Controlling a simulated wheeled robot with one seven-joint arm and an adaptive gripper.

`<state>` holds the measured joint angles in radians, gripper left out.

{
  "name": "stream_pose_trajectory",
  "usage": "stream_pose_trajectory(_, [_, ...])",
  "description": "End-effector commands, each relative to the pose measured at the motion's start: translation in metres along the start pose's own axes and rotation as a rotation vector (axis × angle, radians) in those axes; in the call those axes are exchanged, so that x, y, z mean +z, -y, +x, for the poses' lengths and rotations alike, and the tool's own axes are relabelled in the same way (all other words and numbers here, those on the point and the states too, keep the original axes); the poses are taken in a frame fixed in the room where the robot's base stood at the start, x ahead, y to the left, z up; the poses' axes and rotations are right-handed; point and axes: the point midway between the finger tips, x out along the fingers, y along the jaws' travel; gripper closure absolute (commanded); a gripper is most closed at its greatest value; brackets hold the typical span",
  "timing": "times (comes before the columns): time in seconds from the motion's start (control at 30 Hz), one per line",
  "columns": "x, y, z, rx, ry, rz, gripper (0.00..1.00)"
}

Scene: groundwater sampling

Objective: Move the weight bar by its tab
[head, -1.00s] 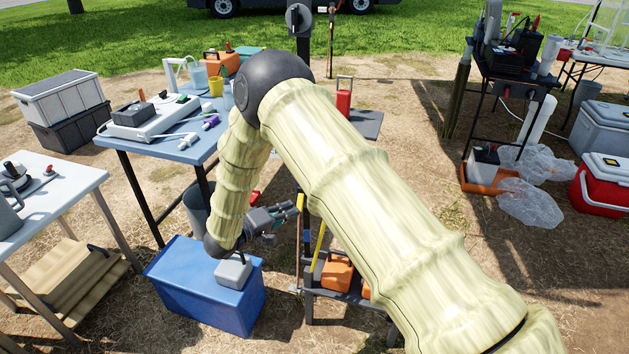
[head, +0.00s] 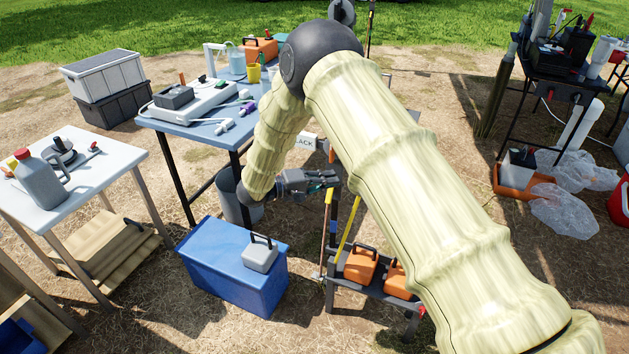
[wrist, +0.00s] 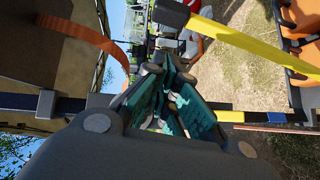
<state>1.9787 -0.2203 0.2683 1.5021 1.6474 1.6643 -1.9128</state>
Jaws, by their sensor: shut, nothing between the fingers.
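My gripper (head: 328,181) is shut and empty. In the head view it points right, beside a dark upright stand with yellow (head: 349,222) and orange-red (head: 326,232) bars. In the wrist view its teal-padded fingers (wrist: 172,82) are together, close to a dark bar (wrist: 70,104) with blue and yellow parts that runs behind them. A yellow strip (wrist: 240,42) crosses the upper right and an orange strap (wrist: 85,38) the upper left, both apart from the fingertips. I cannot tell which piece is the weight bar, and I make out no tab. My arm hides part of the stand.
A blue box (head: 222,278) with a grey handled block (head: 261,256) stands below my gripper. Orange handled cases (head: 361,264) sit on a low dark bench right of it. A blue-topped table (head: 190,131) is behind, a white table (head: 110,160) at left. Bare ground lies between.

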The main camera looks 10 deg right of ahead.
Motion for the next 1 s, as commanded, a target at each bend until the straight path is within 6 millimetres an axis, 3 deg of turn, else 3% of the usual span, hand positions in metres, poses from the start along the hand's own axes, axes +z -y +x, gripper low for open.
stream_pose_trajectory(0.1, [0.004, -0.001, 0.018, 0.001, -0.001, -0.002, 1.00])
stream_pose_trajectory(0.33, [0.022, -0.001, 0.035, 0.001, -0.001, -0.002, 1.00])
stream_pose_trajectory(1.0, [0.030, -0.001, 0.043, -0.012, -0.004, 0.009, 1.00])
